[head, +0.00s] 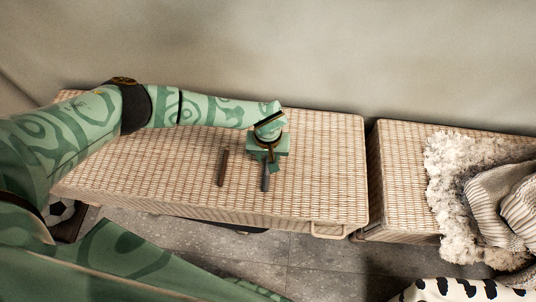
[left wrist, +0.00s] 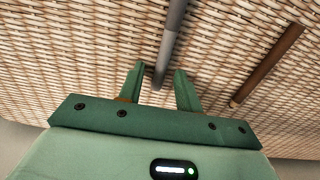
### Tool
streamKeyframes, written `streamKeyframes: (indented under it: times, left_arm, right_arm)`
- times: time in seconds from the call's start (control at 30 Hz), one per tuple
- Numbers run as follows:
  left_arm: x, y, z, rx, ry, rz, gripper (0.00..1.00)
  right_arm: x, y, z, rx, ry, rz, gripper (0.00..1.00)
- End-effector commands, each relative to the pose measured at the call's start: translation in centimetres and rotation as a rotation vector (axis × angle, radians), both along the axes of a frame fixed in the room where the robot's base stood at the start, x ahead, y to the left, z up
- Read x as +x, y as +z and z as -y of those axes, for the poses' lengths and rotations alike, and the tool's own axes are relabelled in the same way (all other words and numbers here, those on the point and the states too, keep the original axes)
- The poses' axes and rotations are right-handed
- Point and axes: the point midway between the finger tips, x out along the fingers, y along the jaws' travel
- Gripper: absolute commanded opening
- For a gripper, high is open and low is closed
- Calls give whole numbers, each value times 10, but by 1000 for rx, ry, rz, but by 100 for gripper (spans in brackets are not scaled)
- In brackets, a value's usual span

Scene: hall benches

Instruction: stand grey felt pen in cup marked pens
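The grey felt pen (head: 266,180) lies on the woven bench top, pointing toward its front edge. It also shows in the left wrist view (left wrist: 173,38), where one end reaches in between my fingers. My left gripper (head: 267,162) is over the far end of the pen. In the left wrist view my left gripper (left wrist: 159,70) is open, with a finger on each side of the pen and gaps showing to both. Whether the fingers are down at the pen's height I cannot tell. No cup marked pens shows in either view. My right gripper is not in view.
A brown stick-like thing (head: 222,168) lies left of the pen, roughly parallel. The woven bench (head: 330,160) is otherwise clear to the right. A second bench (head: 395,160) beyond a narrow gap holds a fluffy cream throw (head: 455,190) and striped cloth (head: 490,190). A wall stands behind.

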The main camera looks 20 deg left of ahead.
Motion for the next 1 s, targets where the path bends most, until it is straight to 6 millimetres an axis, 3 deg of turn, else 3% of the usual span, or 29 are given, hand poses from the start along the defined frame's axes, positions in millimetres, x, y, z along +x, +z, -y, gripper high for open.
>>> streamKeyframes:
  times: [0.03,0.1,0.13,0.53,1.0]
  left_arm:
    - [0,0,0,0,0,0,23]
    - [0,0,0,0,0,0,4]
    - [0,0,0,0,0,0,0]
    - [0,2,0,0,0,1,0]
    - [1,49,0,1,-1,6,0]
  right_arm:
    - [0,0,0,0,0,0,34]
    - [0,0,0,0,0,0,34]
    - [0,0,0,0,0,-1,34]
    - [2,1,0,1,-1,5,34]
    - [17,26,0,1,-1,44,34]
